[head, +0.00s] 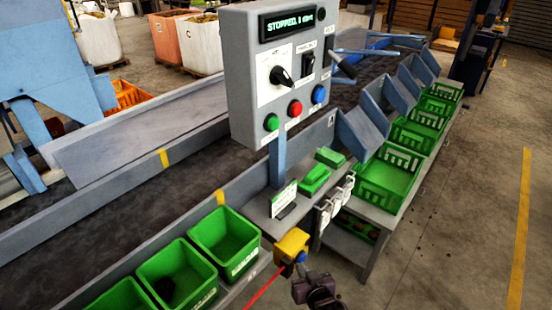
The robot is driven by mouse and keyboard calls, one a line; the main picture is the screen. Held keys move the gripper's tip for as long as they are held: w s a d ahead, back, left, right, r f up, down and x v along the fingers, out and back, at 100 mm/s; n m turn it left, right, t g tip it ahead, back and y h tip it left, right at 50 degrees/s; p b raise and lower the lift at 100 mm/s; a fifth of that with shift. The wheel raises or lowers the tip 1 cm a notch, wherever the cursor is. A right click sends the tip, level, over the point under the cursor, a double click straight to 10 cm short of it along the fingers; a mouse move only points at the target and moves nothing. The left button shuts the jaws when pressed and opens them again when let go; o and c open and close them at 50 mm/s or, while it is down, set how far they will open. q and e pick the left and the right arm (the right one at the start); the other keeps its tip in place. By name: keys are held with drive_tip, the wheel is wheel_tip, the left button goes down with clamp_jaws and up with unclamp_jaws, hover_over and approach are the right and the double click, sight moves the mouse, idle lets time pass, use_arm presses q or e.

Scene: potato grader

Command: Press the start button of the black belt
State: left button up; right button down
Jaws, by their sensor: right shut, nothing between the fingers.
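The grey control box (245,75) stands on a blue post beside the black belt (115,195). Its display (292,23) reads "STOPPED" and something like "1 start". Along its lower front are a green button (272,122), a red button (295,108) and a blue button (318,94). A black rotary knob (281,77) sits above them. My right gripper (314,289) is at the bottom of the head view, well below the box and apart from the buttons. It is shut and empty. My left gripper is not in view.
A yellow switch box (292,244) with a red cord (265,289) is close to my right gripper. Green bins (224,240) line the belt's near side; green crates (388,180) stand on the right bench. Open floor (450,235) lies at right.

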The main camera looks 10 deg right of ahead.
sight(274, 124)
drive_tip(key=w+d+r+m+t+p, duration=0.1)
drive_tip(key=r+t, duration=0.2)
drive_tip(key=r, duration=1)
drive_tip(key=w+d+r+t+h+p, duration=0.1)
drive_tip(key=r+t, duration=0.3)
drive_tip(key=r, duration=0.9)
drive_tip(key=w+d+r+m+t+p, duration=0.1)
drive_tip(key=w+r+t, duration=0.1)
drive_tip(key=r, duration=1.1)
drive_tip(key=shift+r+m+t+p, duration=0.3)
drive_tip(key=shift+r+t, duration=0.05)
drive_tip(key=shift+t, duration=0.35)
drive_tip(key=shift+a, duration=0.1)
drive_tip(key=w+a+b, duration=0.2)
drive_tip(key=w+a, duration=0.3)
drive_tip(key=w, duration=0.2)
drive_tip(key=shift+a, duration=0.2)
drive_tip(key=shift+w, duration=0.1)
drive_tip(key=shift+w+a+b, duration=0.25)
drive_tip(key=shift+b, duration=0.05)
